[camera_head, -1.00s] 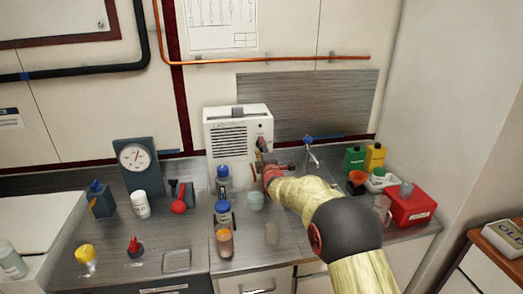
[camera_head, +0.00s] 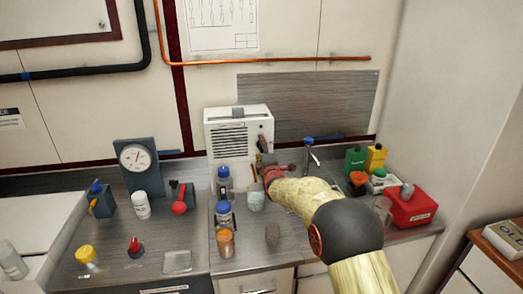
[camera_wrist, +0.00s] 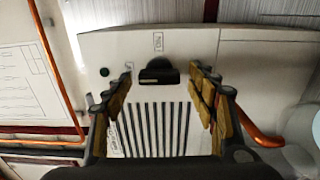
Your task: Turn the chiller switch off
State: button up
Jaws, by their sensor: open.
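The chiller (camera_head: 227,154) is a white box with a dark grille at the back of the counter. Its front also fills the middle of the wrist view (camera_wrist: 195,45). A black switch (camera_wrist: 158,72) sits on that face, beside the grille, with a small label by it and a dark green lamp to its left in the wrist view. My gripper (camera_wrist: 160,92) is open, its two fingers spread on either side of the switch. In the head view my gripper (camera_head: 262,166) is at the chiller's lower right front. I cannot tell contact or the switch's position.
Blue-capped bottles (camera_head: 224,214), a jar (camera_head: 256,199) and an orange-topped jar (camera_head: 225,243) stand on the counter left of and below my arm. A tap (camera_head: 309,145) and a red box (camera_head: 411,208) are to the right. A dial gauge (camera_head: 137,158) stands left.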

jog(key=v, duration=1.2)
